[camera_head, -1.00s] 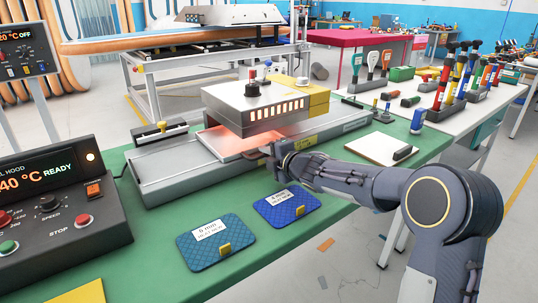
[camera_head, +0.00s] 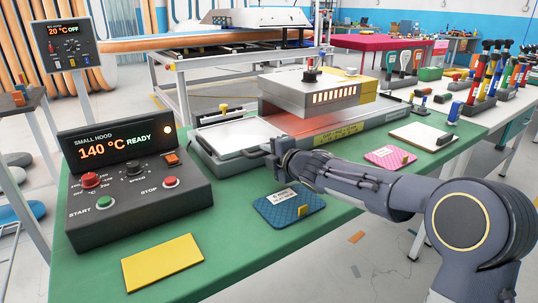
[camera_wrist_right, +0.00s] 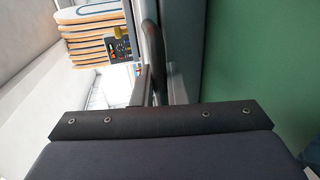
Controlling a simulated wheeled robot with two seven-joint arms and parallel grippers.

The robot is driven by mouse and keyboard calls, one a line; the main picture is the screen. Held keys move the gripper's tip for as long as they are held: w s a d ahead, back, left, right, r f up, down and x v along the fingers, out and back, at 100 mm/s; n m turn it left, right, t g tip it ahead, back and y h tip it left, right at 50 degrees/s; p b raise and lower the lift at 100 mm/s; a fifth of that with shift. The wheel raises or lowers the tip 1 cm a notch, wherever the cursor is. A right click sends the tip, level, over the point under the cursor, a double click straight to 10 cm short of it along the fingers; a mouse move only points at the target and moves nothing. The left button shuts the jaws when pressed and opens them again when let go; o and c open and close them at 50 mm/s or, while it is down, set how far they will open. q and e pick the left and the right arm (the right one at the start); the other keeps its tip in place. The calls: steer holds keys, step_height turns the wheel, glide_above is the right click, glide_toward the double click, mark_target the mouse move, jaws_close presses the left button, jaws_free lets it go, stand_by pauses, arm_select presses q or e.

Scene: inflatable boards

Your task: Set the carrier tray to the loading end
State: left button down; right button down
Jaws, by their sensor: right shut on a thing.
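The carrier tray (camera_head: 238,136) is a flat pale plate with a grey rim, lying on the long rail bed at its left end, next to the control box. It is clear of most of the heater hood (camera_head: 312,92), whose glow falls on the bed to the right. My right gripper (camera_head: 274,158) is shut on the dark handle at the tray's front side. The handle (camera_wrist_right: 153,45) also shows in the right wrist view, beside the grey tray or bed side. The jaws partly hide the handle. My left gripper is not in view.
The control box (camera_head: 130,185) reads 140 °C READY. On the green bench (camera_head: 235,235) lie a yellow plate (camera_head: 161,262), a blue pad (camera_head: 288,207) and a pink pad (camera_head: 388,156). A white board (camera_head: 420,136) lies farther right. The bench front middle is clear.

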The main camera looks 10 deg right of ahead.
steer(key=shift+a+f, duration=0.15)
steer(key=shift+a, duration=0.1)
steer(key=c, duration=1.5)
jaws_free()
steer(key=shift+s, duration=0.1)
steer(key=shift+c, duration=0.2)
steer(key=shift+s+d+r, duration=0.1)
steer(key=shift+s+r, duration=0.05)
steer(key=shift+r, duration=0.05)
steer(key=v, duration=0.7)
steer(key=shift+s+p, duration=0.25)
steer(key=shift+p, duration=0.1)
